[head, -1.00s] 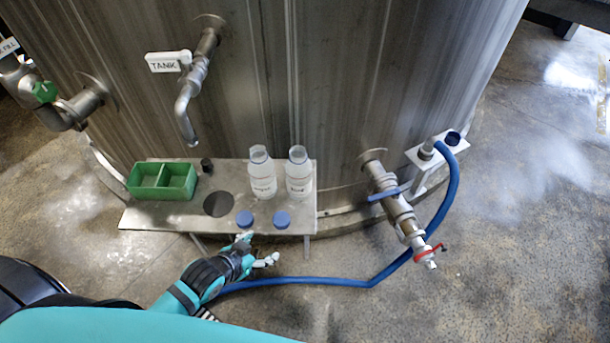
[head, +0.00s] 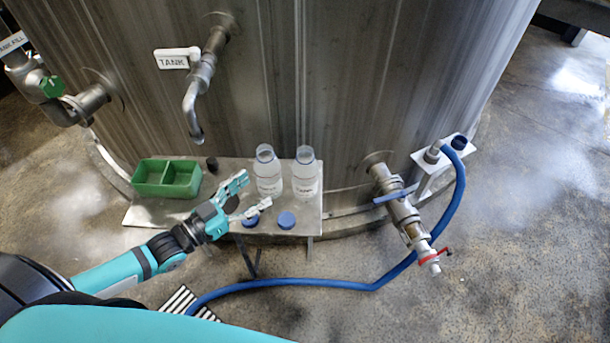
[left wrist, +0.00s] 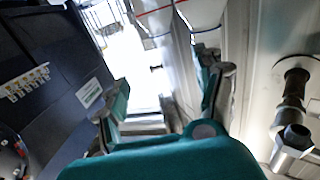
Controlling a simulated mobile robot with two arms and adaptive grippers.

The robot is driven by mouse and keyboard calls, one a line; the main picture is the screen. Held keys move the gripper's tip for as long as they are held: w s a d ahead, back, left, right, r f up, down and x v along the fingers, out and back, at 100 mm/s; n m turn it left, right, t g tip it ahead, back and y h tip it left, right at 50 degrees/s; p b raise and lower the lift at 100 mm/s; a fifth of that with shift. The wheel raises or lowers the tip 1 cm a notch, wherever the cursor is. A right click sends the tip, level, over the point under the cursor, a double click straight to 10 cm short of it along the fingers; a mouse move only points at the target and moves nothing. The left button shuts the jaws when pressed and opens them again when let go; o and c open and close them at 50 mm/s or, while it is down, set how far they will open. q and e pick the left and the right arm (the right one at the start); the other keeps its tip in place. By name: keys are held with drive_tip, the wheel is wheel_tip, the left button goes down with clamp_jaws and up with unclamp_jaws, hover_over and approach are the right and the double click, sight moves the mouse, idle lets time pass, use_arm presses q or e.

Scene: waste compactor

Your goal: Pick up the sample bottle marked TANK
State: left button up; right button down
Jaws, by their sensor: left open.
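Two clear bottles with white labels stand side by side on the metal shelf (head: 150,215): a left bottle (head: 268,175) and a right bottle (head: 305,177). The right label seems to read TANK; the left label is too small to read. My left gripper (head: 252,191) is open and empty, just left of the left bottle, its fingers pointing toward the bottles. In the left wrist view the open fingers (left wrist: 165,92) frame a bright gap, with pale red-lined shapes at the top that may be the bottles. My right gripper is not in view.
Two blue caps (head: 251,219) (head: 286,220) lie at the shelf's front. A green divided bin (head: 167,178) stands at its left. A TANK-tagged tap (head: 195,95) hangs above. A valve (head: 400,205) and blue hose (head: 452,200) are at right.

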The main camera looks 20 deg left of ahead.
sight(299, 159)
use_arm(q)
drive_tip(key=p+x, duration=0.1)
drive_tip(key=x, duration=1)
drive_tip(key=shift+w+d, duration=0.1)
drive_tip(key=shift+w, duration=0.2)
drive_tip(key=x, duration=0.2)
drive_tip(key=p+x, duration=0.1)
drive_tip(key=x, duration=0.1)
drive_tip(key=shift+w+f, duration=0.2)
drive_tip(key=shift+w, duration=0.2)
drive_tip(key=shift+w+d+f, duration=0.1)
drive_tip(key=shift+w+d, duration=0.1)
drive_tip(key=shift+w, duration=0.2)
drive_tip(key=shift+s, duration=0.1)
clamp_jaws()
